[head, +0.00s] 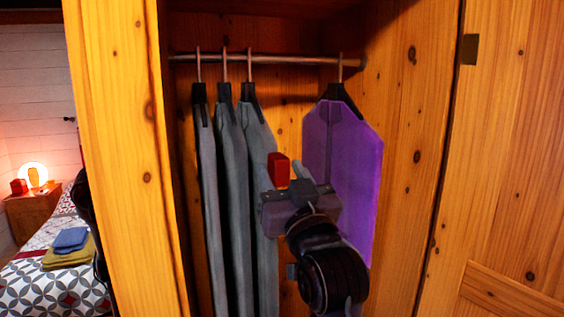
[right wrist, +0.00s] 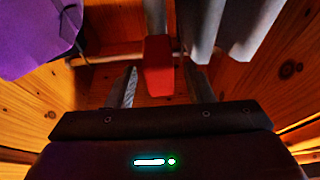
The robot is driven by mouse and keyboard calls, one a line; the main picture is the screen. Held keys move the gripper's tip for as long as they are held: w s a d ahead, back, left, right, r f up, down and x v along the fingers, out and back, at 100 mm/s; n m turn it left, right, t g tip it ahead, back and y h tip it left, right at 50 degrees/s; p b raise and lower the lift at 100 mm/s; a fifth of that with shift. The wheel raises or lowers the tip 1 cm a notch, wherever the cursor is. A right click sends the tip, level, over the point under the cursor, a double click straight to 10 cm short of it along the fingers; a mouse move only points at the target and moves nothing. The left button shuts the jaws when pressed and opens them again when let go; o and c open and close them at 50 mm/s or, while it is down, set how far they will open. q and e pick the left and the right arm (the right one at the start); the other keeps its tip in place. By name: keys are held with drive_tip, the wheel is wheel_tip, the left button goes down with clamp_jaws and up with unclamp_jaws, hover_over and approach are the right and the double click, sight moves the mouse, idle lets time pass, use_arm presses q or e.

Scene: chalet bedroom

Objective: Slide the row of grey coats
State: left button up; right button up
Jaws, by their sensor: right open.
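Three grey coats (head: 236,150) hang side by side on the left part of the wardrobe rail. A purple coat (head: 340,130) hangs alone at the right. My right gripper (head: 284,172) is open, between the nearest grey coat and the purple one. A red block shows at its fingertips (head: 278,158). In the right wrist view the red block (right wrist: 158,68) appears between the two fingers, in line with a grey strip. I cannot tell whether the fingers touch it. Grey coats (right wrist: 203,28) show at right in that view and the purple coat (right wrist: 35,35) at left. My left gripper is not seen.
The metal rail (head: 285,60) runs across the top of the wooden wardrobe. There is a free stretch of rail between the grey and purple coats. The wardrobe side (head: 118,150) and the door (head: 510,150) flank the opening. A bed (head: 55,275) stands at far left.

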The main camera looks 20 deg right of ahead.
drive_tip(key=shift+w, duration=0.2)
drive_tip(key=shift+c, duration=0.2)
clamp_jaws()
